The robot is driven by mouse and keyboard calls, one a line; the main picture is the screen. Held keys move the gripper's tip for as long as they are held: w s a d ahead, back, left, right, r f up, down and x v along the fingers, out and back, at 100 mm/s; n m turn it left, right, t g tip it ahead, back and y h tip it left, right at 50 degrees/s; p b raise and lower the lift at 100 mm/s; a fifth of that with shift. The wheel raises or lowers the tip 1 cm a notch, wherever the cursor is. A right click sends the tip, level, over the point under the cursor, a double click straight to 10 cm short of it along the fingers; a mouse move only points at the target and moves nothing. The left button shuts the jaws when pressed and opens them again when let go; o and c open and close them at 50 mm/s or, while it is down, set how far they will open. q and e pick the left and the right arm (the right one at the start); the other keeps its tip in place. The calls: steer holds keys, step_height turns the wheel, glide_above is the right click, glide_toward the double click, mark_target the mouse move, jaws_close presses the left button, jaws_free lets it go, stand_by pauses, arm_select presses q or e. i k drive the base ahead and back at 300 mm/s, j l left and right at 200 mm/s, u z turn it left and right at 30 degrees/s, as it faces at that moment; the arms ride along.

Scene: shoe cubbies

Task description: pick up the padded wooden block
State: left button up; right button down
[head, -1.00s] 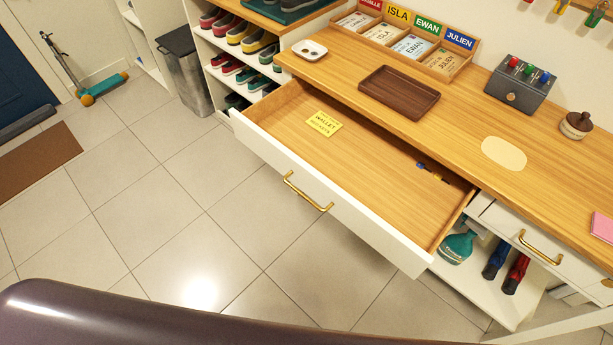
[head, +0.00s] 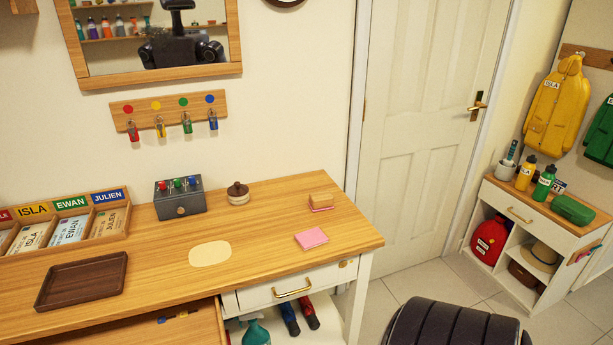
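The padded wooden block (head: 320,200) is a small light-wood block with a pink layer under it. It rests on the wooden counter (head: 265,262) near the back right corner, by the wall. A flat pink pad (head: 311,238) lies apart from it, nearer the front edge. Neither of my grippers shows in the head view.
A round wooden-lidded pot (head: 238,195) and a grey box with coloured knobs (head: 180,199) stand left of the block. A dark tray (head: 82,281) lies at the left. The open drawer (head: 170,332) juts out below. A white door (head: 425,130) is at the right.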

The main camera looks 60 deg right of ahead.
mark_target(322, 201)
steer(key=z, duration=1.85)
